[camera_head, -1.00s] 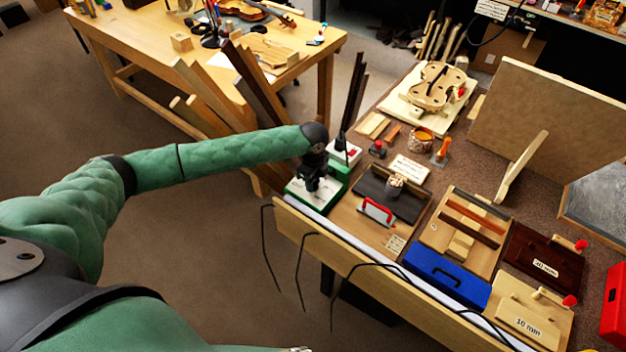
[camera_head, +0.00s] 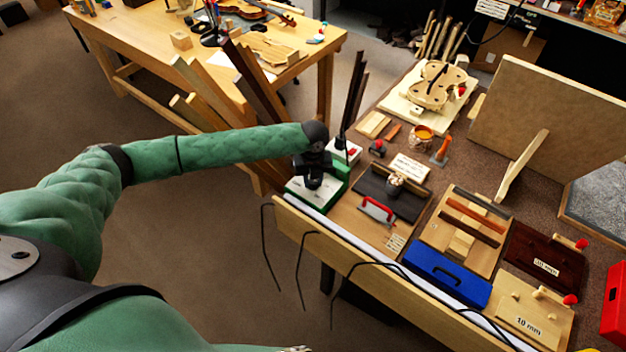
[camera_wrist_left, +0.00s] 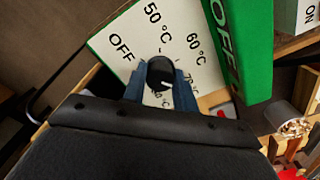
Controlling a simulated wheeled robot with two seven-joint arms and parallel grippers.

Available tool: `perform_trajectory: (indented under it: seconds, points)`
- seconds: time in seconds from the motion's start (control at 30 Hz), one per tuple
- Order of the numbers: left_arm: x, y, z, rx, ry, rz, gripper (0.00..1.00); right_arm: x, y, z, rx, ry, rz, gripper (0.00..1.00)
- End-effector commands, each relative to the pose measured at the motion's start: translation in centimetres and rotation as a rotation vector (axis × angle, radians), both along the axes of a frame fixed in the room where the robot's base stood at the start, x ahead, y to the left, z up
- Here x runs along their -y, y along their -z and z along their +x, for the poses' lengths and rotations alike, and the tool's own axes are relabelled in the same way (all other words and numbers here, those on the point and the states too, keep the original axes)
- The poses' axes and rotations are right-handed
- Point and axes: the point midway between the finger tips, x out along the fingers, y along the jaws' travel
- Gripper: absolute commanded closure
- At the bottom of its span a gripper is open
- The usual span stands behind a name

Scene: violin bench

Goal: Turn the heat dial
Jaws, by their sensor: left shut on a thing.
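The heat dial (camera_wrist_left: 160,72) is a black round knob with a white pointer mark, on a white panel (camera_wrist_left: 120,40) printed OFF, 50 °C, 60 °C and further marks partly hidden. The pointer mark faces the lower right, near the partly covered 70 mark. My left gripper (camera_wrist_left: 161,88) is shut on the knob, with a blue finger on each side. In the head view my left gripper (camera_head: 313,180) is over the white-topped green unit (camera_head: 322,200) at the bench's left corner, and hides the dial. My right gripper is not clearly in view.
A green block lettered OFF (camera_wrist_left: 240,45) stands right beside the dial panel. A small white box with a red part (camera_head: 347,153) is behind the unit. Dark strips stand upright nearby. A black tray (camera_head: 400,205) and a blue case (camera_head: 445,272) lie to the right.

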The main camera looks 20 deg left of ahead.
Motion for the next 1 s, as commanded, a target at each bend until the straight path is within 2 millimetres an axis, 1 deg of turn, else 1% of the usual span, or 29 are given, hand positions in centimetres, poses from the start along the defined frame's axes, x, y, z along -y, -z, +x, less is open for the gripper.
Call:
perform_trajectory:
  seconds: [0.3, 0.77, 0.8, 0.87, 0.9, 1.0]
  points:
    - [0.06, -0.10, 0.06, 0.002, 0.088, -0.001, 0.94, -0.10, 0.03, 0.03, 0.000, 0.000, 0.001, 0.64]
    - [0.05, -0.10, 0.06, 0.002, 0.097, -0.001, 0.94, 0.05, 0.06, -0.05, -0.001, 0.000, 0.000, 0.64]
    - [0.05, -0.10, 0.06, 0.002, 0.097, -0.001, 0.64, 0.08, 0.06, -0.05, -0.001, -0.001, -0.001, 0.64]
    - [0.04, -0.09, 0.05, 0.002, 0.097, -0.001, 0.52, 0.13, 0.06, -0.05, -0.001, -0.001, -0.001, 0.64]
    - [0.03, -0.08, 0.05, 0.001, 0.097, 0.000, 0.50, 0.15, 0.06, -0.05, -0.001, -0.001, -0.001, 0.64]
    - [0.02, -0.05, 0.03, 0.000, 0.097, -0.001, 0.50, 0.20, 0.06, -0.04, -0.001, -0.001, -0.002, 0.64]
